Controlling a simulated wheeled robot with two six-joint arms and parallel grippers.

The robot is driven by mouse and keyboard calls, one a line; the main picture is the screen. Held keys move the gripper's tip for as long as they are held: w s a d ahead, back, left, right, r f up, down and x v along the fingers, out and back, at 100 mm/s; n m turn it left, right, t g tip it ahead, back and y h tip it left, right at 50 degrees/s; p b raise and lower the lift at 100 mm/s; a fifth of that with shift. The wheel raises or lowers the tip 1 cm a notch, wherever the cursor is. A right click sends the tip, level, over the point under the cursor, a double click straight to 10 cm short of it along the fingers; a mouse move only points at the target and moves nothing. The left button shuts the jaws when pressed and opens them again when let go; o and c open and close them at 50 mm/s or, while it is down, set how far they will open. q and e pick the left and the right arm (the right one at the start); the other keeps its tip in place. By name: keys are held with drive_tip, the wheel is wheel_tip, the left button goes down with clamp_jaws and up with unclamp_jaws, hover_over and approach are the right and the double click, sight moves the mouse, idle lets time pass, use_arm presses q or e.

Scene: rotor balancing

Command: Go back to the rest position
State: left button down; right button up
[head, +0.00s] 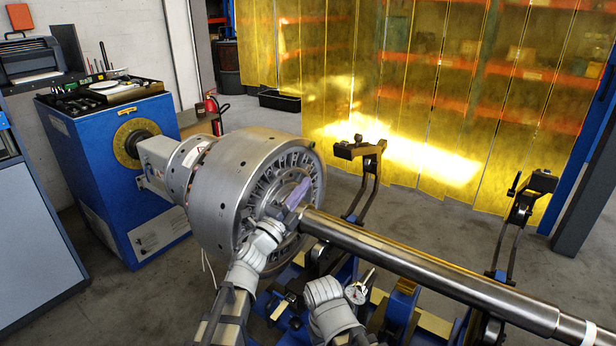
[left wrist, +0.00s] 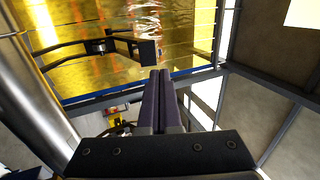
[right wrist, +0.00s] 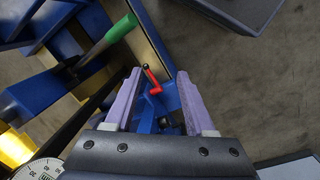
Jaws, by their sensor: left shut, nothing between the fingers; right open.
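In the head view my left gripper (head: 298,194) is in front of the large grey rotor drum (head: 225,190), close to where the steel shaft (head: 430,268) meets it. Its purple fingers also show in the left wrist view (left wrist: 161,100), pressed together with nothing between them. I cannot tell whether it touches the drum. My right arm shows low in the middle of the head view, with its fingertips hidden there. In the right wrist view my right gripper (right wrist: 155,95) is open and empty, its two purple fingers apart above blue machine parts.
A dial gauge (head: 358,292) sits beside my right arm. Black bracket arms (head: 366,160) stand behind the shaft, with another (head: 522,205) further right. A red-handled lever (right wrist: 152,80) and a green handle (right wrist: 121,27) show below my right gripper. A blue drive cabinet (head: 110,170) stands left.

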use_arm(q)
drive_tip(key=w+a+n+y+p, duration=0.2)
drive_tip(key=a+n+y+p, duration=0.3)
drive_tip(key=n+y+p, duration=0.35)
drive_tip(key=s+a+f+n+g+y+p, duration=0.3)
drive_tip(key=s+f+n+g+y+p, duration=0.15)
drive_tip(key=n, duration=0.35)
drive_tip(key=s+d+f+n+g+y+p, duration=0.1)
drive_tip(key=s+n+g+p, duration=0.3)
drive_tip(key=s+g+p, duration=0.6)
drive_tip(key=s+d+g, duration=0.1)
drive_tip(key=s+g, duration=0.3)
drive_tip(key=s, duration=1)
drive_tip(key=shift+s+d+f+n, duration=0.15)
drive_tip(key=shift+s+f+n, duration=0.1)
drive_tip(key=shift+f+n, duration=0.1)
